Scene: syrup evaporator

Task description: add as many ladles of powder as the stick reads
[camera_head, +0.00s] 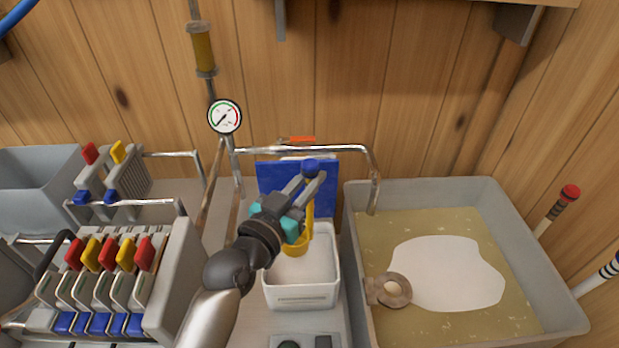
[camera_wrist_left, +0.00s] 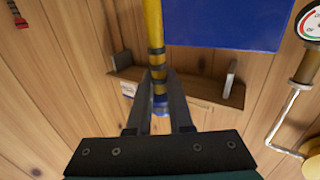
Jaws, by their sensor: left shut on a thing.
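My left gripper (camera_head: 308,187) is shut on the yellow ladle's handle near its blue top end. In the left wrist view the handle (camera_wrist_left: 153,25), yellow with dark bands, runs between the fingers. The ladle's yellow bowl (camera_head: 296,248) hangs at the white powder tub (camera_head: 302,298), over or touching the powder; I cannot tell which. Whether the bowl holds powder is unclear. A stick with a red top and dark bands (camera_head: 570,193) leans at the right of the pan. A second stick, white with dark bands (camera_head: 609,269), is cut off at the right edge. My right gripper is not visible.
A grey pan (camera_head: 583,308) holds tan liquid with a white patch (camera_head: 445,270) and a tan ring-shaped piece (camera_head: 393,290). A bent metal pipe (camera_head: 371,165) and gauge (camera_head: 225,117) stand behind. A blue panel (camera_head: 329,197) is behind the tub. Several coloured levers (camera_head: 108,255) are at left.

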